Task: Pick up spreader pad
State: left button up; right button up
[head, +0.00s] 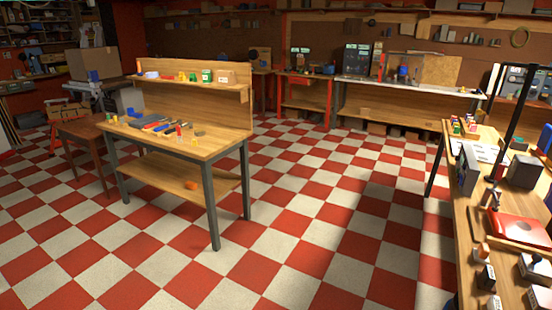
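I cannot make out which thing is the spreader pad; the small items are too far away or too small to tell. Small items lie on the wooden workbench (205,146) at the left, among them a dark grey flat item (152,121) and coloured tools. More items stand on the long wooden table (462,215) at the right, including a red flat item (520,229) and several small blocks near its front end. Neither of my grippers is in view.
A brown stool-like table (80,129) stands beside the left workbench. A dark upright post (513,115) rises from the right table. Benches with a pegboard line the back wall. The red and white checkered floor (330,215) between the benches is clear.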

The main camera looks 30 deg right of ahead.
aim_at(481, 254)
jog(key=i, duration=2.3)
jog(key=z, duration=3.9)
